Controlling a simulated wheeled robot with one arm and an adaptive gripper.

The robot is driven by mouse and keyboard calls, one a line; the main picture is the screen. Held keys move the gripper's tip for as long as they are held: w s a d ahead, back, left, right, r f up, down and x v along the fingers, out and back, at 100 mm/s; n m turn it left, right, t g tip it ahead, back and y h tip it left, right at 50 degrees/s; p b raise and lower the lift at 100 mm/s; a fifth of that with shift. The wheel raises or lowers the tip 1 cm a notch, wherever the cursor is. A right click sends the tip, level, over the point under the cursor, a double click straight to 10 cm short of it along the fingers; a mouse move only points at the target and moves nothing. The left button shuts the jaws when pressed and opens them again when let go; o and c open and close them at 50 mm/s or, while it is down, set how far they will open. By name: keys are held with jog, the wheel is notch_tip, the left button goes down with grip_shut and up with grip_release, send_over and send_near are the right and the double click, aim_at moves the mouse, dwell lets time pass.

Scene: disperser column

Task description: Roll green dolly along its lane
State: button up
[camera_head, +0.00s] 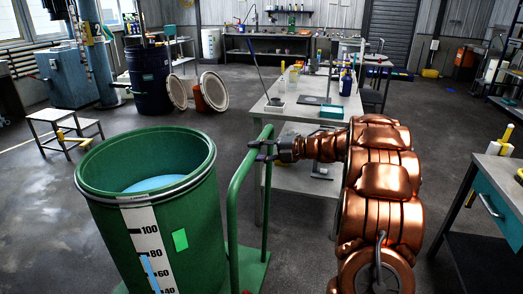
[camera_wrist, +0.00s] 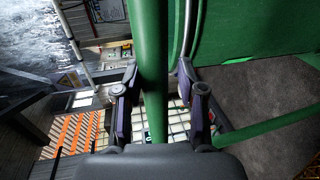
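The green dolly (camera_head: 246,262) carries a large green drum (camera_head: 190,230) with a white level scale, and pale blue liquid shows inside it. The dolly's tubular green handle (camera_head: 236,195) rises to the right of the drum. My gripper (camera_head: 263,150) is at the upper part of the handle. In the wrist view the green handle tube (camera_wrist: 150,70) runs between the two fingers of my gripper (camera_wrist: 158,75). The left finger is close to the tube, and a gap shows on the right, so the fingers are around it but not shut on it. The dolly's wheels are hidden.
A workbench (camera_head: 318,135) with tools stands just behind my gripper. A teal-drawer table (camera_head: 500,185) is at the right. A small step stool (camera_head: 62,125) and a dark blue drum (camera_head: 150,80) stand at the left. Grey floor is clear left of the green drum.

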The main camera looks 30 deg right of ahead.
jog(key=o, duration=0.3)
jog(key=shift+d, duration=0.15)
jog(key=shift+r, duration=0.1)
jog(key=shift+s+d, duration=0.1)
jog(key=shift+d, duration=0.05)
jog(key=v, duration=1.1)
jog(key=shift+s+d, duration=0.25)
jog(key=shift+s, duration=0.05)
